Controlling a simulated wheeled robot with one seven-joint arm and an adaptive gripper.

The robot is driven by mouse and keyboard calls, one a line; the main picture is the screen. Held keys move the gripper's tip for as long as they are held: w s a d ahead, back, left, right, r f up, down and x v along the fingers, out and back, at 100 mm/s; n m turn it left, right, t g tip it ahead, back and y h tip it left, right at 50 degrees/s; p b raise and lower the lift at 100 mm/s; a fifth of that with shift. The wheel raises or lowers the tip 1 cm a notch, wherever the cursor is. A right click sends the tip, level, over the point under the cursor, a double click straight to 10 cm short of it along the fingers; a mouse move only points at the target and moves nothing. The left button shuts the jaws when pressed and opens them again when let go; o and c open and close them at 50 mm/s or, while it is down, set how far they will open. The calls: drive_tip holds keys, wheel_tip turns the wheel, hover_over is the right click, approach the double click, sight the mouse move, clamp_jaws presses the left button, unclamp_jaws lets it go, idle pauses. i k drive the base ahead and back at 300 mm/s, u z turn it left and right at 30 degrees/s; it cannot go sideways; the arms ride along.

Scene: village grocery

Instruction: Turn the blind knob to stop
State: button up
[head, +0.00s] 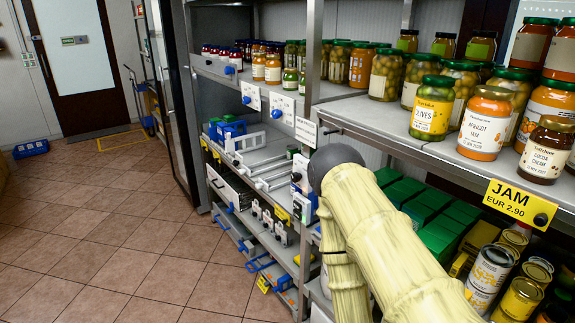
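Two white plates, each with a blue knob, are fixed along the front of the middle shelf: a left knob (247,99) and a right knob (277,113). Another blue knob (230,70) sits further left on the shelf edge. A black knob (541,219) sits on the yellow JAM label. I cannot tell which of these is the blind knob, and no stop marking is readable. My arm, pale yellow and ribbed with a dark grey joint, fills the lower middle in front of the shelves. My gripper is not visible.
Shelves (354,108) with jars run along the right, close to my arm. Lower shelves hold blue and white items, green boxes (440,238) and cans (489,270). A glass door (164,75) stands open beside them. The tiled floor (110,225) at left is mostly clear.

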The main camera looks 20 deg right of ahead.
sight(296, 177)
drive_tip(key=k, duration=0.45)
drive_tip(key=u, duration=0.95)
drive_tip(key=i, duration=0.75)
drive_tip(key=z, duration=1.75)
